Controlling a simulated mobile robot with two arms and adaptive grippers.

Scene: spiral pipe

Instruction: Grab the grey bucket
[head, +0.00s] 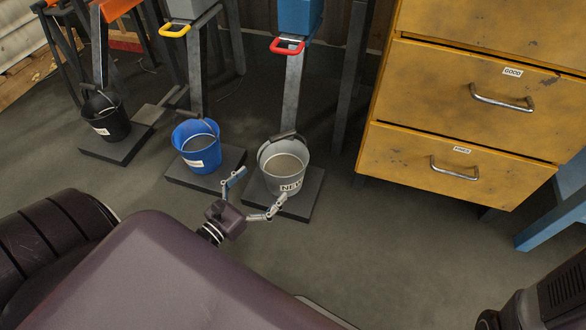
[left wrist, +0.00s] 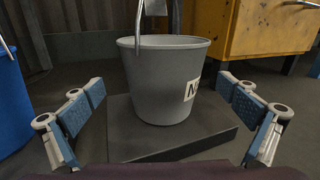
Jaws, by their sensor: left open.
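The grey bucket (head: 283,167) stands upright on a dark square base (head: 300,205), with a white label on its front. In the left wrist view the grey bucket (left wrist: 162,85) is centred between the spread fingers, a little beyond them, on its dark base (left wrist: 135,145). My left gripper (head: 256,193) is open and empty just in front of the bucket; it also shows in the left wrist view (left wrist: 165,118). The bucket's handle rises above its rim. My right gripper is not seen; only part of what looks like my right arm shows at the lower right.
A blue bucket (head: 196,147) stands close by on the left, also at the left wrist view's edge (left wrist: 12,105). A black bucket (head: 105,116) is farther left. A yellow drawer cabinet (head: 470,110) stands to the right. A red handle (head: 287,46) hangs above the grey bucket.

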